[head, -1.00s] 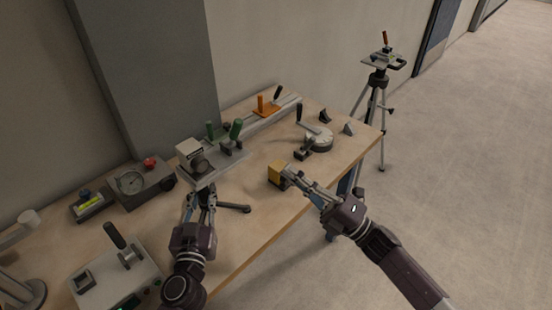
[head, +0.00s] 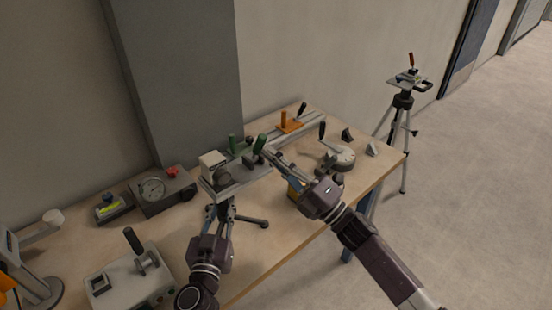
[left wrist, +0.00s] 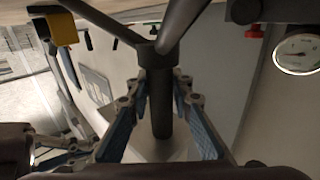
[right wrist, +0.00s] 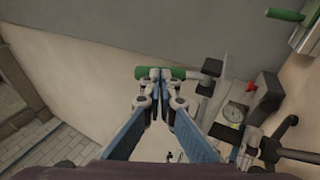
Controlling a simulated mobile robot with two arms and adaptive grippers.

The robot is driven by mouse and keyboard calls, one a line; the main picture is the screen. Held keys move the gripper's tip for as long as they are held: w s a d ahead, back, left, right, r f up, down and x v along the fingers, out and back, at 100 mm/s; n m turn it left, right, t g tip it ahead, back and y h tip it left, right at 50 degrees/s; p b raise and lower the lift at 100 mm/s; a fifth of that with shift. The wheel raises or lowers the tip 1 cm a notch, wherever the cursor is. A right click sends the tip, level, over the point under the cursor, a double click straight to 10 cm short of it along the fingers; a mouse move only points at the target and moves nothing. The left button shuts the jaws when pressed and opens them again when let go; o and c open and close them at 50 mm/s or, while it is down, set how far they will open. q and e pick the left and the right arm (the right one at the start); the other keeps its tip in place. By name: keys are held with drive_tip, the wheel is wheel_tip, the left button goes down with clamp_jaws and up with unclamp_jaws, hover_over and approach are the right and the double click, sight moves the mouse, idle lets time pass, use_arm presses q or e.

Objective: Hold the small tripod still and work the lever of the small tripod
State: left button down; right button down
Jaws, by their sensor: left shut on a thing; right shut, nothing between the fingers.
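The small tripod (head: 226,207) stands on the bench with dark splayed legs. It carries a grey plate (head: 225,188) with a pale block. A dark green lever handle (head: 259,143) stands up at the plate's right, with a thinner green post (head: 232,144) to its left. My left gripper (head: 222,214) is shut around the tripod's column, whose dark post shows between the fingers in the left wrist view (left wrist: 160,110). My right gripper (head: 268,153) is shut and empty, tips at the lever handle. In the right wrist view the green handle (right wrist: 175,73) lies across the fingertips; contact is unclear.
A round dial device (head: 340,158) and an orange-handled slide (head: 290,124) lie beyond. A gauge box (head: 163,190) and a grey lever box (head: 132,276) stand at left. A tall tripod (head: 404,101) stands past the bench.

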sight(264, 141)
drive_tip(key=shift+w+a+r, duration=0.15)
drive_tip(key=shift+w+r, duration=0.1)
drive_tip(key=shift+r, duration=0.25)
idle(0.4)
use_arm(q)
drive_tip(key=shift+d, duration=0.1)
use_arm(e)
drive_tip(key=shift+w+a+r, duration=0.7)
drive_tip(key=shift+w+r, duration=0.15)
drive_tip(key=shift+r, duration=0.1)
drive_tip(key=shift+w+a+r, duration=0.2)
drive_tip(key=shift+w+a, duration=0.2)
drive_tip(key=shift+w, duration=0.1)
drive_tip(key=shift+w+a+r, duration=0.15)
drive_tip(key=shift+w+a, duration=0.2)
drive_tip(key=shift+w, duration=0.1)
drive_tip(key=shift+w+a, duration=0.3)
drive_tip(key=shift+w, duration=0.05)
drive_tip(key=shift+f, duration=0.1)
